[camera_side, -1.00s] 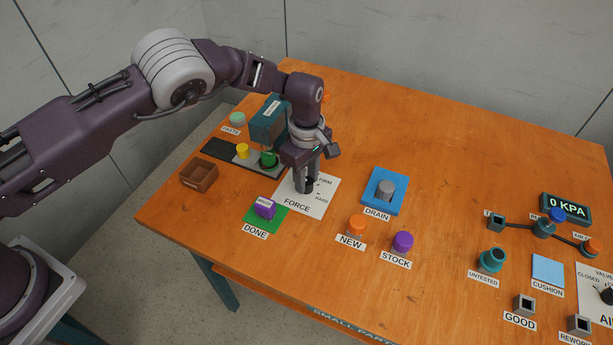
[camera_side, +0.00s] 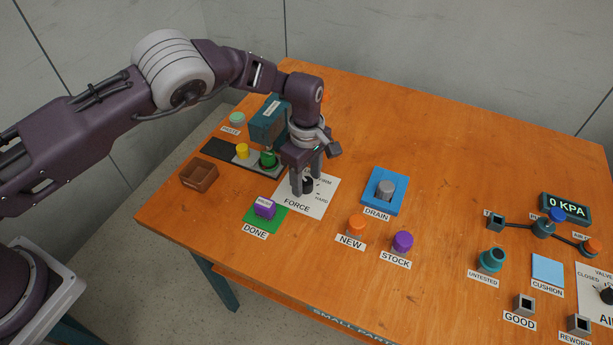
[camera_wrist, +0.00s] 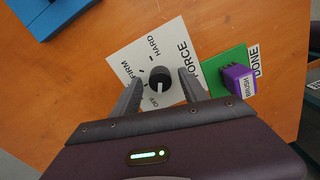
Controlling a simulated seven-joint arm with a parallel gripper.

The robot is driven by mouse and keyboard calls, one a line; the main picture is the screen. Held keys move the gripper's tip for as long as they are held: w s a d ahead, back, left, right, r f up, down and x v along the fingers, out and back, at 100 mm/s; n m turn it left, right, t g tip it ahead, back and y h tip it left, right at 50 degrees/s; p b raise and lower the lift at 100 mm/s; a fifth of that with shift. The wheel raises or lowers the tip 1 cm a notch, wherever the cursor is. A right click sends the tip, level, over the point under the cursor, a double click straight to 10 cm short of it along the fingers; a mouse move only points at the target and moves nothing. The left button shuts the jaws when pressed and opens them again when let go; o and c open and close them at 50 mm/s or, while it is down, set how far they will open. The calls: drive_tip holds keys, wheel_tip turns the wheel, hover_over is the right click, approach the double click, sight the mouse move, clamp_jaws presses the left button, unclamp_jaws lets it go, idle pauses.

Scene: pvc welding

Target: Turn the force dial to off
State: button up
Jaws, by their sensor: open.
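The force dial is a small black knob (camera_wrist: 160,78) on a white card (camera_wrist: 123,52) marked FORCE, with OFF, FIRM and HARD labels. In the wrist view its white pointer line faces down toward my gripper, close to the OFF label (camera_wrist: 153,101). My gripper (camera_wrist: 159,83) is open, with one finger on each side of the knob and a visible gap to it. In the side view the dial (camera_side: 308,186) shows between the fingers of my gripper (camera_side: 307,182), which points down over the card (camera_side: 318,205).
A green DONE pad (camera_side: 278,222) with a purple brush part (camera_side: 265,207) lies close beside the card. A blue drain tray (camera_side: 372,204) is to the right. A teal machine (camera_side: 267,124) stands just behind my gripper. Orange (camera_side: 357,225) and purple (camera_side: 402,241) parts stand in front.

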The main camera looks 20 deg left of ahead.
sight(306, 181)
drive_tip(key=shift+r, duration=0.1)
wheel_tip(306, 181, up, 7)
drive_tip(key=shift+f, duration=0.1)
idle(0.4)
drive_tip(key=shift+a+r, duration=0.1)
drive_tip(key=shift+r, duration=0.2)
drive_tip(key=s+a+r+m+t+h, duration=0.15)
drive_tip(key=s+a+r, duration=0.25)
drive_tip(key=r, duration=0.4)
drive_tip(key=s+a+r+m, duration=0.3)
drive_tip(key=a+r, duration=0.1)
drive_tip(key=r, duration=0.5)
drive_tip(key=s+a+r+m+t+h, duration=0.15)
drive_tip(key=s+a+r, duration=0.25)
drive_tip(key=r, duration=0.4)
drive_tip(key=s+a+m+t+y, duration=0.1)
drive_tip(key=s+a+m, duration=0.2)
drive_tip(key=s, duration=0.8)
drive_tip(key=s+a+m+t+y, duration=0.1)
drive_tip(key=s+m, duration=0.5)
drive_tip(key=s, duration=0.6)
drive_tip(key=a+y, duration=0.1)
drive_tip(key=a, duration=0.1)
drive_tip(key=shift+a+r+t, duration=0.3)
drive_tip(key=shift+a, duration=0.1)
